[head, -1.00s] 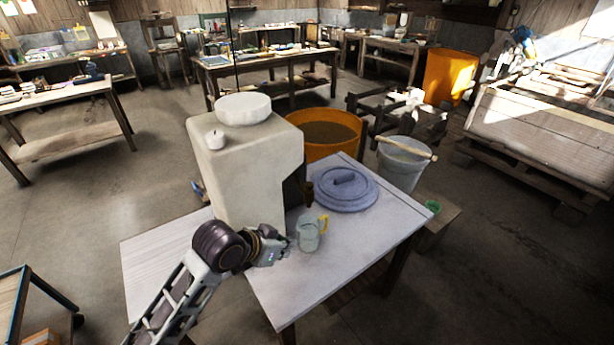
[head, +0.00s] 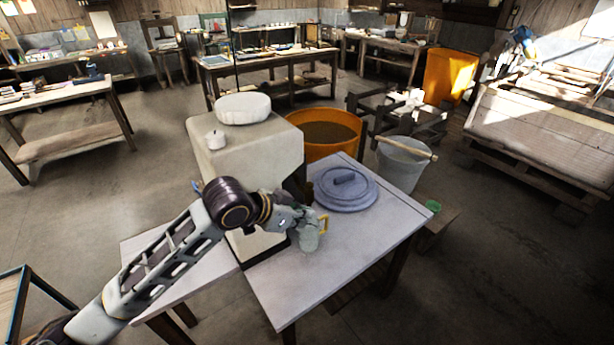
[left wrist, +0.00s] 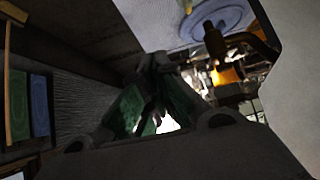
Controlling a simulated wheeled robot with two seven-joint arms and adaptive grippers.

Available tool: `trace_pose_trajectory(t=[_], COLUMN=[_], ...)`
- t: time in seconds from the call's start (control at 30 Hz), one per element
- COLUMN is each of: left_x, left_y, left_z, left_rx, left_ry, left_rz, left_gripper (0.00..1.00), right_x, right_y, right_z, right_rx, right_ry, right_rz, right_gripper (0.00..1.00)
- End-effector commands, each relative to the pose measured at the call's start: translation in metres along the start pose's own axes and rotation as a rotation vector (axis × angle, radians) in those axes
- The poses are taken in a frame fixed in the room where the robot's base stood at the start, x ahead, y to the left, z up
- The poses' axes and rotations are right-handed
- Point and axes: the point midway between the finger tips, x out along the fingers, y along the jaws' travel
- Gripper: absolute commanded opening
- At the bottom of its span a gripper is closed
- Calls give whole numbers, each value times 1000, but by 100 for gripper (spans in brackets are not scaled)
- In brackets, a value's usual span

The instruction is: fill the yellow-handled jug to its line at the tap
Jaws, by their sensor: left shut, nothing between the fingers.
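The clear jug (head: 309,240) with its yellow handle (head: 323,224) stands on the white table, in front of the pale block-shaped tank (head: 240,160). Its handle points right and away. My left gripper (head: 308,216) is shut and empty, at the tank's front, and overlaps the jug's upper left part in the head view. I cannot tell if they touch. The shut fingers show in the left wrist view (left wrist: 157,80). The brown tap (left wrist: 238,45) sticks out from the tank there; in the head view my arm mostly hides it. The jug's line and water level are too small to tell. My right gripper is not in view.
A blue lid (head: 345,190) lies on the white table (head: 370,240) behind the jug. An orange tub (head: 322,150) and a grey bucket (head: 402,165) stand behind. The table's front right is clear.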

Motion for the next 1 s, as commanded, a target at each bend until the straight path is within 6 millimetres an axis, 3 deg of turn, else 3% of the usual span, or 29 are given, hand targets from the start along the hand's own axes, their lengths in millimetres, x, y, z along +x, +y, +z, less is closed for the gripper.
trace_pose_trajectory(t=[1.0], left_x=[-35], left_y=[-48], left_z=[-62], left_rx=[80], left_ry=[12], left_rz=[20], left_gripper=[0], right_x=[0], right_y=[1], right_z=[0], right_rx=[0], right_ry=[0], right_rz=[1], right_gripper=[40])
